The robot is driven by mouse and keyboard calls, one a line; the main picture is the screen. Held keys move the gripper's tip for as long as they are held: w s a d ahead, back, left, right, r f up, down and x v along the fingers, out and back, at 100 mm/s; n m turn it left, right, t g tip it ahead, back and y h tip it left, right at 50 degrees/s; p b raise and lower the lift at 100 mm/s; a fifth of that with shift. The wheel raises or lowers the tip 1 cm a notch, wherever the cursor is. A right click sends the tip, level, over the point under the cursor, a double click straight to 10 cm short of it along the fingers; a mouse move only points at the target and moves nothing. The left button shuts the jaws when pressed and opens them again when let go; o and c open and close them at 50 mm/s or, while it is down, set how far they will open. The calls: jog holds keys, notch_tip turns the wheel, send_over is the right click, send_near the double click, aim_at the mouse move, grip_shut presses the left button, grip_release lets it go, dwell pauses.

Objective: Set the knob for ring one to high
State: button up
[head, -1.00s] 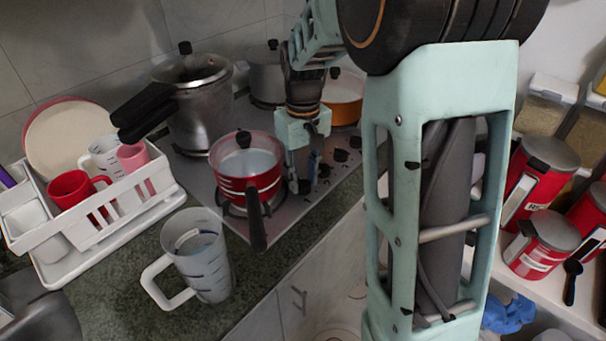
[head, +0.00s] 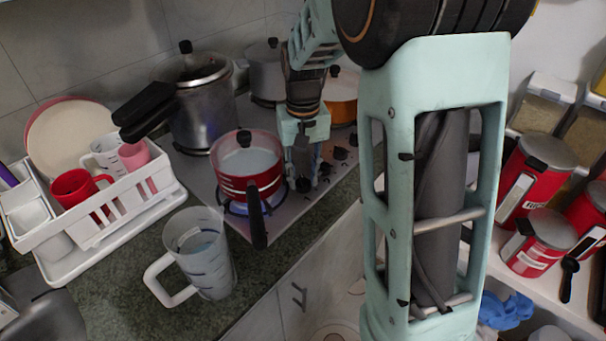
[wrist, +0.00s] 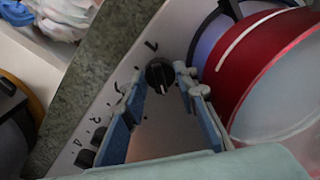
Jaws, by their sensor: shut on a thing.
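A black round stove knob (wrist: 158,74) is between my gripper's fingertips (wrist: 161,80) in the wrist view. A printed mark resembling a 1 is beside it. Its white pointer line faces the lower part of the wrist view. My gripper (head: 303,180) is shut on this knob, pointing down at the front of the hob; in the head view it hides the knob. A red pot (head: 248,184) stands on the burner by the gripper, also in the wrist view (wrist: 250,70). A blue flame glow (head: 236,208) shows under it.
More black knobs (wrist: 85,158) line the hob's front edge. The pot's black handle (head: 256,218) sticks out over the counter. A measuring jug (head: 200,262) and white dish rack (head: 105,222) are left. A pressure cooker (head: 200,110) stands behind.

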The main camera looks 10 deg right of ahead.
jog(key=o, duration=1.2)
jog(key=shift+c, duration=0.2)
jog(key=shift+n, duration=0.3)
